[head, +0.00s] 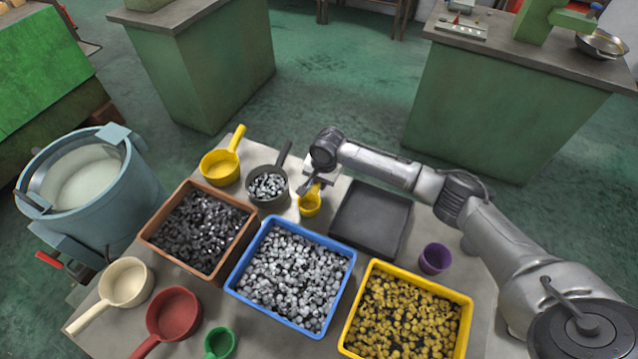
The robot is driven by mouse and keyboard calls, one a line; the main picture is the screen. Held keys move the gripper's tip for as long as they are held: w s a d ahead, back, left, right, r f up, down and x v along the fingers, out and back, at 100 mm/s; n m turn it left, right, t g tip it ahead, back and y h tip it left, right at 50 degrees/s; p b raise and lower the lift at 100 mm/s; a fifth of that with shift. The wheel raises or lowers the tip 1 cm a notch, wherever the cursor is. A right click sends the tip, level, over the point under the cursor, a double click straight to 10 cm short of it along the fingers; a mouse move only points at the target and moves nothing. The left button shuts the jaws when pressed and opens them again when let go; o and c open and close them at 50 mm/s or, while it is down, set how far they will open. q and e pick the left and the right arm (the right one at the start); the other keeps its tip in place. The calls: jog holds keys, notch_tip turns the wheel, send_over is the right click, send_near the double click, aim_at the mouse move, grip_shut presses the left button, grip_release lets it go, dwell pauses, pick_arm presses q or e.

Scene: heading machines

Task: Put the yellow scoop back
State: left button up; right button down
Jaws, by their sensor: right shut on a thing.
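A small yellow scoop (309,206) is at the back middle of the table, with its handle up towards my right gripper (311,186). My right gripper is shut on this handle. I cannot tell whether the scoop touches the table. A larger yellow scoop (219,170) stands at the back left, its handle pointing away. My left gripper is not in view.
A dark scoop (268,187) with grey pieces is just left of the held scoop. A black tray (371,219) lies to its right, a blue bin (238,287) in front. Also there are a brown bin (144,238), yellow bin (469,322) and purple cup (435,258).

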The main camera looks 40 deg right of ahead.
jog(key=shift+f, duration=0.35)
jog(key=c, duration=0.9)
grip_release()
jog(key=r+p, duration=0.1)
jog(key=r, duration=0.3)
jog(key=s+r+p, duration=0.1)
jog(key=r, duration=0.3)
jog(key=r+p, duration=0.1)
jog(key=r, duration=0.3)
jog(key=shift+s+d, duration=0.25)
jog(key=shift+d, duration=0.15)
